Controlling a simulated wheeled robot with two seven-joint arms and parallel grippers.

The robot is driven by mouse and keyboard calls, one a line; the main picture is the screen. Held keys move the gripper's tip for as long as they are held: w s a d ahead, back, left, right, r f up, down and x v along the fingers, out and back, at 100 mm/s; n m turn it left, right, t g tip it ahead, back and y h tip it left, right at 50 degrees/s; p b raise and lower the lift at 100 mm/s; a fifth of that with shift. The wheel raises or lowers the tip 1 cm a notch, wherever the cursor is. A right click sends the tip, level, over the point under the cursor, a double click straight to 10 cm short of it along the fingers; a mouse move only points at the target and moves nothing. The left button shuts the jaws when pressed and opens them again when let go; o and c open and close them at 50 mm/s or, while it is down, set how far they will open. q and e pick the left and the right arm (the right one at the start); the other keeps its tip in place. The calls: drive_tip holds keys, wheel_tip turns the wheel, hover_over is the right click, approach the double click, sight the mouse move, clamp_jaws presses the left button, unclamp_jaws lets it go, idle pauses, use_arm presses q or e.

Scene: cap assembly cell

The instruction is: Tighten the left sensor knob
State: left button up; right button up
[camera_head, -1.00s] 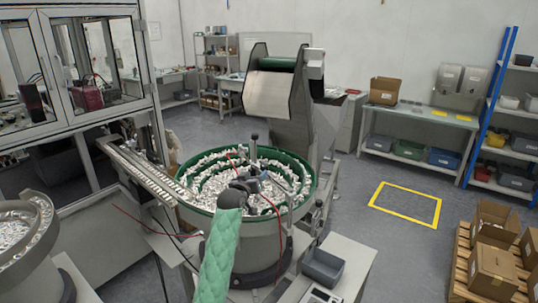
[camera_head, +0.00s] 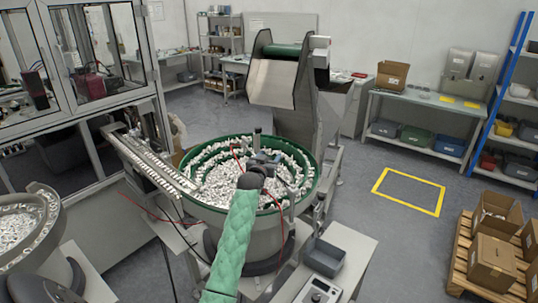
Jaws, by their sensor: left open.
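A large round feeder bowl (camera_head: 205,205) with a green inner lining stands in the middle, full of small white caps. A slim upright post with a dark top (camera_head: 257,139) shows above the bowl's middle, just behind my left gripper. I cannot tell whether it carries the left sensor knob; the knob is too small or hidden to make out. My left arm, in a green sleeve, reaches up from the bottom. My left gripper (camera_head: 265,162) is over the bowl, open, its fingers small and partly hidden by the wrist. My right gripper is not in view.
A linear track (camera_head: 150,165) leads off the bowl to the left. Thin red cables run across the bowl and beside it. A steel hopper (camera_head: 272,84) stands behind. A grey bin (camera_head: 325,260) is at the right front. A second bowl (camera_head: 30,225) is at the left.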

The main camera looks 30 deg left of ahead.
use_arm(q)
drive_tip(key=shift+w, duration=0.15)
drive_tip(key=c, duration=1)
drive_tip(key=shift+o, duration=0.2)
drive_tip(key=shift+f, duration=0.1)
